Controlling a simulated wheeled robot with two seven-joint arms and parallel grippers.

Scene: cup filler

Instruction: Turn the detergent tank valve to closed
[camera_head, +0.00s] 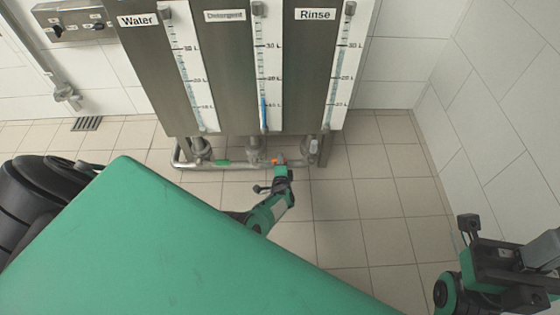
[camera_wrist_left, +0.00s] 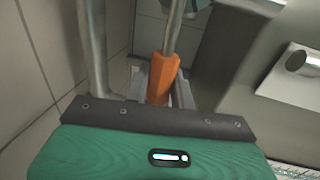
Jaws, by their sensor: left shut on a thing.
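The detergent tank (camera_head: 225,70) is the middle of three grey tanks, with a white label and a level gauge. Below it a fitting (camera_head: 255,155) joins a horizontal pipe near the floor. A small orange valve handle (camera_head: 276,157) shows beside that fitting. My left gripper (camera_head: 281,167) reaches it from below. In the left wrist view the orange handle (camera_wrist_left: 164,68) stands between the fingers of my left gripper (camera_wrist_left: 160,86), which is shut on it. The handle's lower end is hidden by the gripper. My right gripper (camera_head: 490,270) is at the lower right, its fingers unclear.
The water tank (camera_head: 150,60) is on the left and the rinse tank (camera_head: 312,65) on the right. A green handle (camera_head: 222,163) lies along the pipe to the left. A control box (camera_head: 75,20) hangs on the tiled wall. The floor (camera_head: 345,215) to the right is clear.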

